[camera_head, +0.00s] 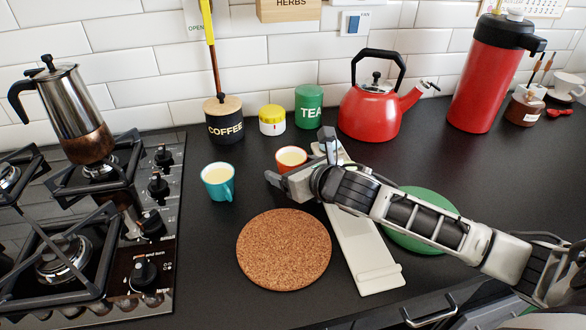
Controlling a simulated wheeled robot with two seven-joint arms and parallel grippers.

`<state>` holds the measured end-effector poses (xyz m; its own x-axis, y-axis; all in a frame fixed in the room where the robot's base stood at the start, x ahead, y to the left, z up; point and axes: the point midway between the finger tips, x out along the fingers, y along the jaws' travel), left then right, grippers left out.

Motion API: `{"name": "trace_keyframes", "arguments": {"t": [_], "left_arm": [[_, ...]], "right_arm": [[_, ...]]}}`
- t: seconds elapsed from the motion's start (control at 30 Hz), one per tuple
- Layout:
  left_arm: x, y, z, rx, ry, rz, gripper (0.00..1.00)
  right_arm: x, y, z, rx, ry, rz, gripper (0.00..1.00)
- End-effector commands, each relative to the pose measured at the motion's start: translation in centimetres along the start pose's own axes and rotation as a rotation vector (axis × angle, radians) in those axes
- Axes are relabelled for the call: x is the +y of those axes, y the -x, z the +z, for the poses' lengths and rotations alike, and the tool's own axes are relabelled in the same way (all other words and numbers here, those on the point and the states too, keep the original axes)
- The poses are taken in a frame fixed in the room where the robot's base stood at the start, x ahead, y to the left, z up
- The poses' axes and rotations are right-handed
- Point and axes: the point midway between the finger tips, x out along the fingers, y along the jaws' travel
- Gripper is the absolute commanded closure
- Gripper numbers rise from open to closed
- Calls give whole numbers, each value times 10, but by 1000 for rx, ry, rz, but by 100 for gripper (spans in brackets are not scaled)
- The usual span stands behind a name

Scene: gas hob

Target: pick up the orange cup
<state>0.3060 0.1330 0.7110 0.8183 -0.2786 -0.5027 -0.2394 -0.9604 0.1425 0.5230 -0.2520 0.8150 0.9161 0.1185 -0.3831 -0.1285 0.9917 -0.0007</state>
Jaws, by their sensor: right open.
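The orange cup (290,156) stands on the dark counter, with its pale inside showing at the top. Its lower part is partly hidden by my right gripper. My right gripper (299,158) comes in from the right, just in front of the cup. Its fingers are apart, one to the left of the cup's front and one rising to the right. I cannot tell whether they touch the cup. My left gripper is not in view.
A teal cup (218,182) stands left of the orange one. A cork mat (284,250), a white spoon rest (367,252) and a green plate (420,240) lie in front. A coffee canister (224,124), yellow-lidded jar (272,122), tea tin (309,108) and red kettle (369,112) stand behind. The hob (150,262) is left.

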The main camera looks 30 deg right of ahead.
Motion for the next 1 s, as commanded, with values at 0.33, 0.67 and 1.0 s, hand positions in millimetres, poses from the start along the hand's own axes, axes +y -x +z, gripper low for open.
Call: {"name": "trace_keyframes", "arguments": {"t": [0.33,0.67,1.0], "left_arm": [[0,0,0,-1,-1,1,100],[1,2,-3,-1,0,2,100],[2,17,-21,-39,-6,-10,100]], "right_arm": [[0,0,0,0,0,0,75],[0,2,4,-2,0,-1,75],[-4,18,36,-2,0,-8,75]]}}
